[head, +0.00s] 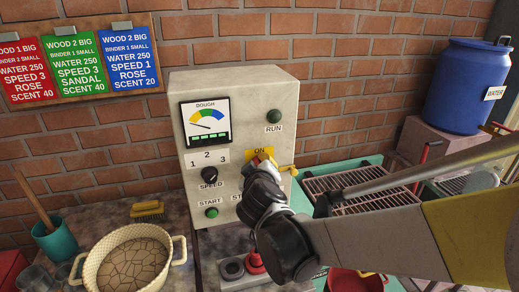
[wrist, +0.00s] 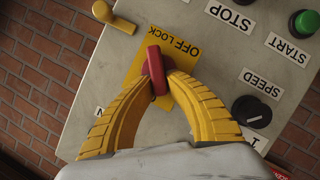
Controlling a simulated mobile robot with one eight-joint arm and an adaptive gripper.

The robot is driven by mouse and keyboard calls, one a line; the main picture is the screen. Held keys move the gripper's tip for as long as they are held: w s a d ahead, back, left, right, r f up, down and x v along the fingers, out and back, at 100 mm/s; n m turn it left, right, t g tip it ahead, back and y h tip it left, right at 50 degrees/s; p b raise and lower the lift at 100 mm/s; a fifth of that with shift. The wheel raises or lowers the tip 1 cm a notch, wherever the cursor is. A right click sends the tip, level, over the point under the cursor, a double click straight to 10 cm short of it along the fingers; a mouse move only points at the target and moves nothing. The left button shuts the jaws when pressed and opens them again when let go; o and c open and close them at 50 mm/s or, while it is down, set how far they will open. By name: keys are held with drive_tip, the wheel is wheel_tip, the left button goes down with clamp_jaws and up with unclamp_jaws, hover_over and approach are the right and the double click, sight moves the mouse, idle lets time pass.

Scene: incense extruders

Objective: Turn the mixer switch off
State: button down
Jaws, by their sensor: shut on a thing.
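The mixer switch is a red handle (wrist: 157,70) on a yellow plate (wrist: 133,72) on the grey control box. In the wrist view the plate's "OFF LOCK" label is readable beside the handle. My gripper (wrist: 160,84) has its two yellow fingers closed around the handle, one on each side. In the head view my gripper (head: 266,160) is against the front of the control box (head: 238,95), covering most of the switch; the "ON" label shows above it. I cannot tell which position the handle is in.
A black speed knob (head: 210,174) and green start button (head: 211,212) sit left of my gripper in the head view. A yellow latch (wrist: 113,16) juts from the box's edge. A cream pot (head: 92,270) stands lower left.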

drive_tip(key=n+b, duration=0.1)
drive_tip(key=n+t+h+b, duration=0.1)
drive_tip(key=f+n+h+b, duration=0.1)
drive_tip(key=n, duration=0.1)
drive_tip(key=shift+a+t, duration=0.3)
drive_tip(key=shift+t, duration=0.1)
drive_tip(key=n+t+b, duration=0.1)
drive_tip(key=n, duration=0.1)
drive_tip(key=n+b, duration=0.2)
drive_tip(key=shift+s+f+t, duration=0.1)
drive_tip(key=shift+f+t, duration=0.25)
drive_tip(key=shift+t, duration=0.05)
drive_tip(key=c, duration=1.4)
unclamp_jaws()
drive_tip(key=shift+h, duration=0.4)
drive_tip(key=s, duration=0.4)
drive_tip(key=s+a, duration=0.1)
drive_tip(key=s, duration=0.7)
drive_tip(key=shift+a, duration=0.2)
